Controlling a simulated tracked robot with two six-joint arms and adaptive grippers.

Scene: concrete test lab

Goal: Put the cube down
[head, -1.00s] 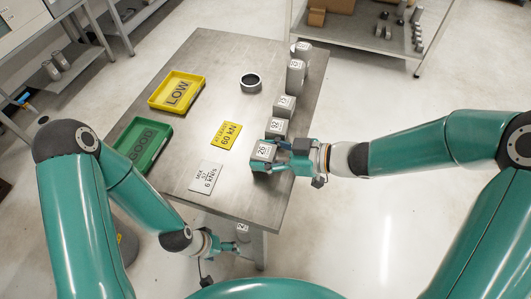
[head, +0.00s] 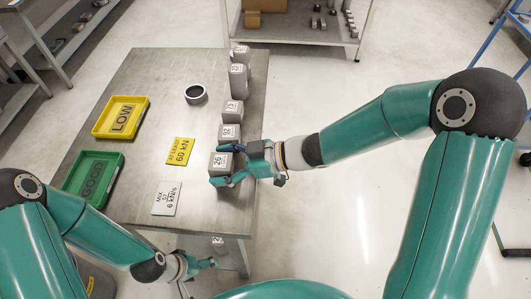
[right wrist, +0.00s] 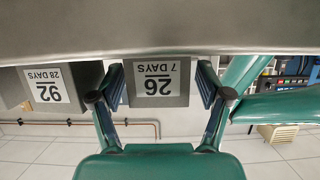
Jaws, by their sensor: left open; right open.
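The grey cube labelled 26, 7 DAYS (head: 221,162) stands on the near right part of the metal table (head: 150,80). My right gripper (head: 232,170) is open around it, one finger on each side. In the right wrist view, the cube (right wrist: 158,82) sits between the spread fingers (right wrist: 161,90) with its base at the table surface; a gap shows beside the right finger, and the left finger is close to its side. My left gripper (head: 210,264) is open and empty, low by the table's near edge.
A cube labelled 92 (head: 229,132) stands just beyond, and several grey specimens continue behind it. A yellow LOW tray (head: 98,130), a green GOOD tray (head: 70,183), a dark ring (head: 196,94), a yellow card (head: 180,151) and a white card (head: 166,198) lie on the table.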

